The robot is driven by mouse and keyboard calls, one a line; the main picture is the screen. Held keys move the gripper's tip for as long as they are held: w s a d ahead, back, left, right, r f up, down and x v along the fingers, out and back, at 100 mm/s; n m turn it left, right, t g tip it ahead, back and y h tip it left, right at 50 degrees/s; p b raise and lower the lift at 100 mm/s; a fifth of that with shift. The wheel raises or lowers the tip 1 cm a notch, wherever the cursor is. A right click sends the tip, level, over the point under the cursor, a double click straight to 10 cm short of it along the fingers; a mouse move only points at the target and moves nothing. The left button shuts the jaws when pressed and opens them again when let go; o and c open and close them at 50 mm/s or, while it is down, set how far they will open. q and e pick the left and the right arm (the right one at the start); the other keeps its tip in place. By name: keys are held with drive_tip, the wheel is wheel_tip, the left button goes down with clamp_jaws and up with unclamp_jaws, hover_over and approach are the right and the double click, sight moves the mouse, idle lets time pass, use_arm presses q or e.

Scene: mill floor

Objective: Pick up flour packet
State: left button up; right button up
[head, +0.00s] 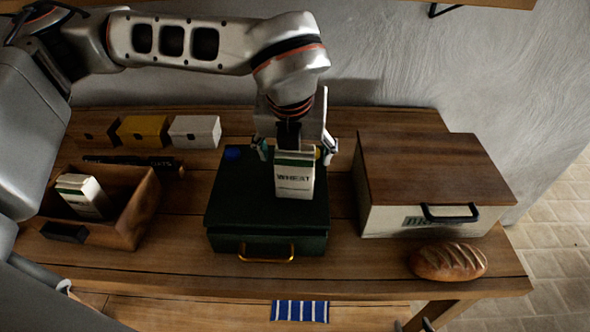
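A white and green packet marked "WHEAT" (294,182) is upright over the lid of a dark green box (235,205). I take it for the flour packet. My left gripper (294,152) comes down from above, with one finger on each side of the packet's top. The fingers look spread, with gaps to the packet. Whether the packet's base touches the lid is hard to tell. Another pale packet (88,200) leans in a wooden bin (130,222) at the left. Two small grey tips at the bottom edge may be my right gripper (413,325).
A white chest (385,220) with a brown lid stands right of the green box, and a bread loaf (447,261) lies before it. Brown, yellow (144,131) and white (194,132) small boxes line the back left. A blue striped cloth (300,311) hangs in front.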

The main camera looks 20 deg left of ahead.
use_arm(q)
drive_tip(key=c, duration=1.9)
use_arm(e)
drive_tip(key=shift+s+f, duration=0.1)
drive_tip(key=shift+f, duration=0.15)
use_arm(q)
drive_tip(key=shift+r, duration=0.2)
drive_tip(key=shift+c, duration=0.2)
wheel_tip(320, 180, up, 20)
drive_tip(key=b, duration=0.1)
use_arm(e)
drive_tip(key=shift+f, duration=0.55)
